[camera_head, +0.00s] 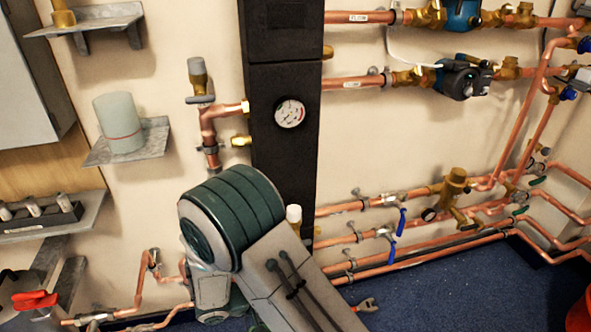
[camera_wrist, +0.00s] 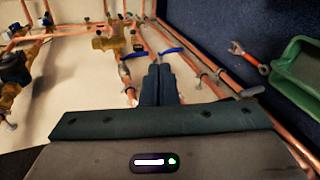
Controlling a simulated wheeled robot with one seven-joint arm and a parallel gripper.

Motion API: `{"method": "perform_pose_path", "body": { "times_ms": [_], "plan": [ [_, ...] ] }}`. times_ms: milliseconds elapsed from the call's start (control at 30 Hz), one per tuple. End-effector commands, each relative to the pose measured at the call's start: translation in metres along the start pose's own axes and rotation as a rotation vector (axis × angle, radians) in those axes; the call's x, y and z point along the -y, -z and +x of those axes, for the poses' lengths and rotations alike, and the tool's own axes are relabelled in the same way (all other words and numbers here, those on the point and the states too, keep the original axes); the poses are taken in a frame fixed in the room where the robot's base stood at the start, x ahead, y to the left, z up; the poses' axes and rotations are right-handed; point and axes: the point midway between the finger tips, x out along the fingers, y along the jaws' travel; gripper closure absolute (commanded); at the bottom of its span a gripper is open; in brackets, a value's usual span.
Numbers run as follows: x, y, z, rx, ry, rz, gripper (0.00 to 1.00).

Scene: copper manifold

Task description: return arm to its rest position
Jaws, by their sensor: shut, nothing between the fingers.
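My arm crosses the lower middle of the head view, in front of the wall with the copper pipes; the gripper itself is not clear there. In the wrist view my gripper (camera_wrist: 160,84) shows from behind, with its two dark fingers pressed together. Nothing is held between them. Beyond the fingertips are copper pipes with blue-handled valves (camera_wrist: 171,50). I cannot tell the exact distance between the fingers and the pipes.
A black column with a pressure gauge (camera_head: 290,113) stands behind my arm. Shelves hold a pale cylinder (camera_head: 119,123) at left. A wrench (camera_head: 366,305) lies on the blue floor (camera_head: 450,290). A green bin (camera_wrist: 299,75) is at right in the wrist view.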

Motion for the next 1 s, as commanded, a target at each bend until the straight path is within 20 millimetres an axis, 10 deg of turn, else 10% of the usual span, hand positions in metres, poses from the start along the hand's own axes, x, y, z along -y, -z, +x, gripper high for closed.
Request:
{"method": "perform_pose_path", "body": {
  "times_ms": [33, 300, 1000],
  "plan": [
    [-0.036, -0.009, -0.002, 0.049, 0.053, 0.015, 1.0],
    [-0.145, -0.06, 0.001, 0.235, 0.366, 0.064, 1.0],
    [-0.37, -0.178, -0.05, 0.102, 1.063, 0.446, 1.0]
  ]
}}
